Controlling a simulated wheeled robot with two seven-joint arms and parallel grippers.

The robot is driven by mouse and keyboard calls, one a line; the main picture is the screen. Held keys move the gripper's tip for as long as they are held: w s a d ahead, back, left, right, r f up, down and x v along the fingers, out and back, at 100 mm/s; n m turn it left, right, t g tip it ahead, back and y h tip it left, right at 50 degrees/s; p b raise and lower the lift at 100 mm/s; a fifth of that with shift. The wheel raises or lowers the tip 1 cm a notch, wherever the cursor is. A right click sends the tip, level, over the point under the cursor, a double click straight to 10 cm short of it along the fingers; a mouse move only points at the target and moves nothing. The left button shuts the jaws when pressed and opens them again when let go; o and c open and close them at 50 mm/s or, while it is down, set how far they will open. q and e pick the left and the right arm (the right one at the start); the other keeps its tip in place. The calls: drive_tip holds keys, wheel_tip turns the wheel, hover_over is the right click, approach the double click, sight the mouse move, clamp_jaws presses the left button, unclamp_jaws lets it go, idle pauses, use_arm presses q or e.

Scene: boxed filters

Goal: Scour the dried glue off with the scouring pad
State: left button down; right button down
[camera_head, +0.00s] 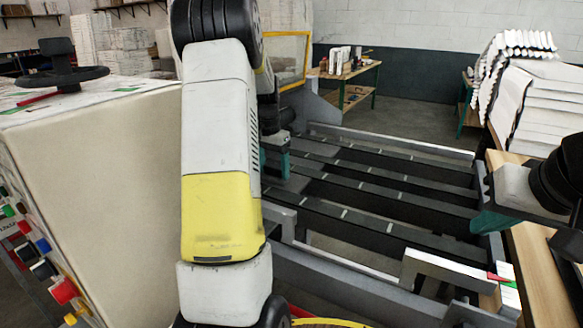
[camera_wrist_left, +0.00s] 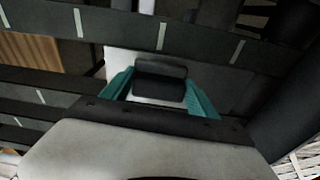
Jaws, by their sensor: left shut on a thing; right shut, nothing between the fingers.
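My left gripper (camera_head: 274,164) is over the dark slatted conveyor bed (camera_head: 385,176), partly hidden behind my own left arm. In the left wrist view its teal fingers (camera_wrist_left: 160,90) are shut on a dark grey block, which looks like the scouring pad (camera_wrist_left: 161,70). A pale patch (camera_wrist_left: 122,62) shows around and below the pad. I cannot tell whether it is the dried glue, or whether the pad touches it. My right gripper (camera_head: 492,222) is shut and empty at the right end of the bed.
A cream machine cabinet (camera_head: 100,180) with coloured buttons stands at the left. Stacked white pleated filters (camera_head: 540,100) lie on a wooden table (camera_head: 545,265) at the right. A small workbench (camera_head: 350,75) stands behind.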

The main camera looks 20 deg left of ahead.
use_arm(q)
drive_tip(key=shift+w+d, duration=0.25)
drive_tip(key=shift+w, duration=0.85)
drive_tip(key=shift+w+d, duration=0.2)
drive_tip(key=shift+w, duration=0.9)
drive_tip(key=shift+w+d, duration=0.2)
drive_tip(key=shift+w, duration=1.25)
drive_tip(key=shift+s+d+f, duration=0.1)
drive_tip(key=shift+s+d, duration=0.05)
drive_tip(key=shift+d, duration=0.75)
drive_tip(key=shift+s+d, duration=0.1)
drive_tip(key=shift+s+a+r, duration=0.1)
drive_tip(key=shift+s+a, duration=0.05)
drive_tip(key=shift+s, duration=0.85)
drive_tip(key=shift+s+a+r, duration=0.1)
drive_tip(key=shift+s+a, duration=0.1)
drive_tip(key=shift+s, duration=0.8)
drive_tip(key=shift+s+a, duration=0.15)
drive_tip(key=shift+s, duration=0.85)
drive_tip(key=shift+s+a+f, duration=0.1)
drive_tip(key=shift+s, duration=0.65)
drive_tip(key=shift+s+a+f, duration=0.1)
drive_tip(key=shift+s, duration=0.65)
drive_tip(key=shift+w, duration=0.1)
